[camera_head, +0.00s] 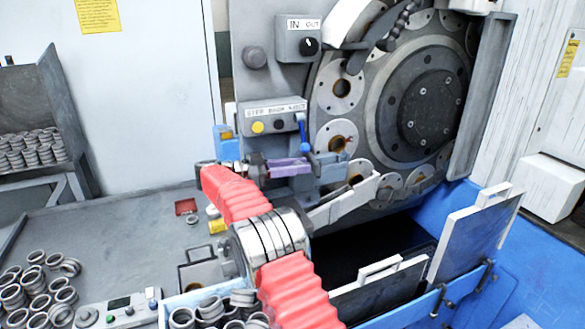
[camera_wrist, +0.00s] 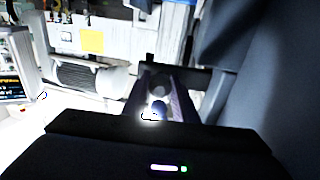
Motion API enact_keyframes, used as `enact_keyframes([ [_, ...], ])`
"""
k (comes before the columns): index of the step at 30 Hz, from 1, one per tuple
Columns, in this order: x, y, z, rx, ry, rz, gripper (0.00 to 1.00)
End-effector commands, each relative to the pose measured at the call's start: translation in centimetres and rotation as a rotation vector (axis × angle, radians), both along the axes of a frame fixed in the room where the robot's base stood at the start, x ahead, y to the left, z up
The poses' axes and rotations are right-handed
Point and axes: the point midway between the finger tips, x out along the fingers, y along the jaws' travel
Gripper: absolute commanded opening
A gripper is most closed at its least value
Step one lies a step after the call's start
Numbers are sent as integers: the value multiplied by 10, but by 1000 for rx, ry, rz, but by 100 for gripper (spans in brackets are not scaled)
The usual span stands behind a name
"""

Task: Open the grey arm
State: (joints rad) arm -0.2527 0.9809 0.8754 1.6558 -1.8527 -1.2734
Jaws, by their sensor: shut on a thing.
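My gripper (camera_head: 308,163) has purple fingers and is at the machine front, just below the control box. It also shows in the wrist view (camera_wrist: 162,85). Its jaws are shut on a blue knob (camera_wrist: 158,108), apparently the ball end of the blue lever (camera_head: 303,132); the contact is partly hidden. A long light-grey arm (camera_head: 345,203) slants up to the right below the gripper, in front of the ring wheel. A dark grey curved arm (camera_head: 388,32) lies over the wheel's top. Which one is the task's grey arm I cannot tell.
The control box (camera_head: 272,116) has yellow and black buttons. The large round wheel (camera_head: 430,108) stands behind. Loose rings (camera_head: 38,295) lie at the lower left. A blue trough with grey lids (camera_head: 473,232) is at the lower right.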

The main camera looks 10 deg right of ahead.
Motion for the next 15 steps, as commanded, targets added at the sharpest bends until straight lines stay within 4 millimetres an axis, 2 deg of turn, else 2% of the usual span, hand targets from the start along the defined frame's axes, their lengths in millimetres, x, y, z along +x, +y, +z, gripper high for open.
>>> enact_keyframes([
  [1, -1, 0, 2, -1, -3, -2, 0],
  [2, -1, 0, 2, -1, -3, -2, 27],
  [9, 0, 1, 1, -1, -1, 2, 43],
  [15, 0, 2, 0, 0, -1, 3, 43],
])
